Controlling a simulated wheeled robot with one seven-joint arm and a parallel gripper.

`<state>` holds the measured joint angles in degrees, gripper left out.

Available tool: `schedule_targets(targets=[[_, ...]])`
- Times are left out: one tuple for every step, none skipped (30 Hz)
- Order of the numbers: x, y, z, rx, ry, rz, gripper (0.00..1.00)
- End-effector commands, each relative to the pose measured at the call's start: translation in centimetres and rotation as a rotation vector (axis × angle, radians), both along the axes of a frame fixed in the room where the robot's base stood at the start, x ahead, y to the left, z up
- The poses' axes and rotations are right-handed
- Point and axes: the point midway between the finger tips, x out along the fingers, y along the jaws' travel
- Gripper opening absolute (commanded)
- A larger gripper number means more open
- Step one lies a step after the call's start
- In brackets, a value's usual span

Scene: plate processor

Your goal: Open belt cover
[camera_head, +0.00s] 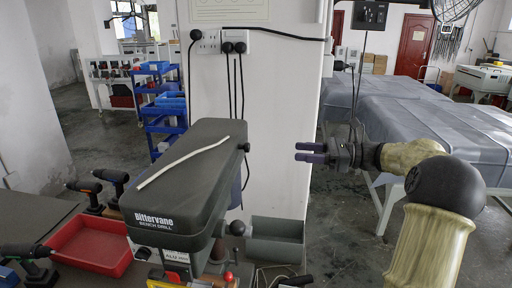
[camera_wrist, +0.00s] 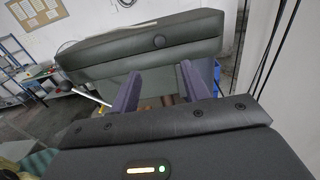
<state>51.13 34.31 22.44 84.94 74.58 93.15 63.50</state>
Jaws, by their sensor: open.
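The bench drill's dark grey belt cover (camera_head: 185,165) is down on top of the drill head, with a thin white strip (camera_head: 182,162) lying across it. A small round black knob (camera_head: 246,147) is on its right side. My gripper (camera_head: 305,153) is open and empty, to the right of the cover and apart from it, with its fingers pointing left.
A white pillar (camera_head: 285,100) with sockets and hanging black cables stands behind the drill. A red tray (camera_head: 95,245) and power tools (camera_head: 108,183) lie at left. A grey bin (camera_head: 276,240) is below my gripper. Grey-covered tables (camera_head: 425,115) stand at right.

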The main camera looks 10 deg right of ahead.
Motion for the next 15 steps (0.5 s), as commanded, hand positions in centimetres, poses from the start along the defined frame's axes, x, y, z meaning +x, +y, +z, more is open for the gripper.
schedule_targets(targets=[[0.3,1.0,0.2,0.001,0.001,0.004,0.46],[0.5,1.5,0.2,0.000,0.001,0.004,0.46],[0.8,2.2,0.2,-0.001,0.000,0.004,0.46],[1.0,2.6,0.2,0.000,0.000,0.005,0.46],[1.2,3.1,0.2,0.000,0.000,0.004,0.46],[1.5,3.8,0.2,0.000,0.001,0.004,0.46],[1.6,4.3,0.2,0.000,0.001,0.004,0.46],[1.8,4.7,0.2,-0.001,0.000,0.004,0.46],[2.1,5.4,0.2,-0.001,0.000,0.004,0.46],[2.3,5.9,0.2,-0.001,0.000,0.005,0.46],[2.5,6.4,0.2,-0.001,0.000,0.004,0.46],[2.8,7.0,0.2,-0.001,0.001,0.004,0.46],[3.0,7.5,0.2,0.000,0.001,0.004,0.46],[3.2,8.0,0.2,-0.001,0.001,0.003,0.46],[3.5,8.7,0.2,-0.001,0.000,0.004,0.46]])
